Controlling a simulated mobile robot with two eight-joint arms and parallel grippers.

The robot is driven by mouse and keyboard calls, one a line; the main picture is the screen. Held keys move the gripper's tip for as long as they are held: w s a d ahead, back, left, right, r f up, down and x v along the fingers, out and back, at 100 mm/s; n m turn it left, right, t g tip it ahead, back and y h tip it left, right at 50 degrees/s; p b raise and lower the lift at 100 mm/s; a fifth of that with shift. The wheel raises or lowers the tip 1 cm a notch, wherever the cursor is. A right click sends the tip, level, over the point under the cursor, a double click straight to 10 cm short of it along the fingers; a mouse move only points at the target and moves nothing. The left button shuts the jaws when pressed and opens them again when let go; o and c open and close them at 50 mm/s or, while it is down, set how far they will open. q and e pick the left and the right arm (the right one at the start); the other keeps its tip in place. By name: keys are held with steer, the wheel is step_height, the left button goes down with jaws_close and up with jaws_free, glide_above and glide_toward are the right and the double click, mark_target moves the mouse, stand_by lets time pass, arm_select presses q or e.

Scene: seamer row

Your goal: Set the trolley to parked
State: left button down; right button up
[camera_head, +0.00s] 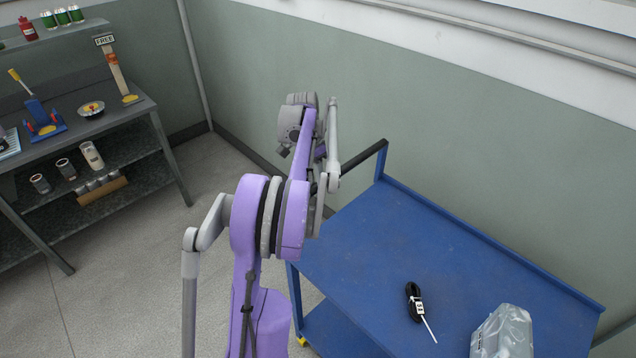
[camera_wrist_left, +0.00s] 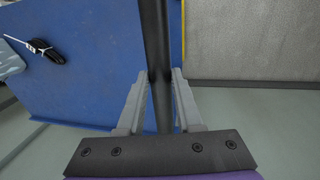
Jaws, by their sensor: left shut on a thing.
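The blue trolley (camera_head: 450,250) stands against the green wall at the right of the head view. Its black push handle (camera_head: 364,158) runs along the trolley's left end. In the left wrist view the dark handle bar (camera_wrist_left: 154,45) passes between the two grey fingers of my left gripper (camera_wrist_left: 161,85), which is shut on it. The blue trolley deck (camera_wrist_left: 100,75) lies beyond. In the head view my purple arm hides the gripper's fingers and part of the handle. My right gripper is not in view.
A coiled black cable (camera_head: 413,300) with a white tag and a clear plastic-wrapped item (camera_head: 503,333) lie on the trolley deck. A grey workbench (camera_head: 130,112) with tools and cans stands at the left. Grey floor (camera_head: 130,240) is open between bench and trolley.

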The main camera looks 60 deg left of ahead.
arm_select(q)
steer(key=c, duration=0.6)
jaws_free()
steer(key=r, duration=0.3)
steer(key=a+r, duration=0.1)
steer(key=r, duration=0.3)
steer(key=a+r, duration=0.1)
steer(key=r, duration=0.2)
steer(key=shift+s+r+p, duration=0.2)
steer(key=shift+r+p, duration=0.15)
steer(key=shift+p, duration=0.05)
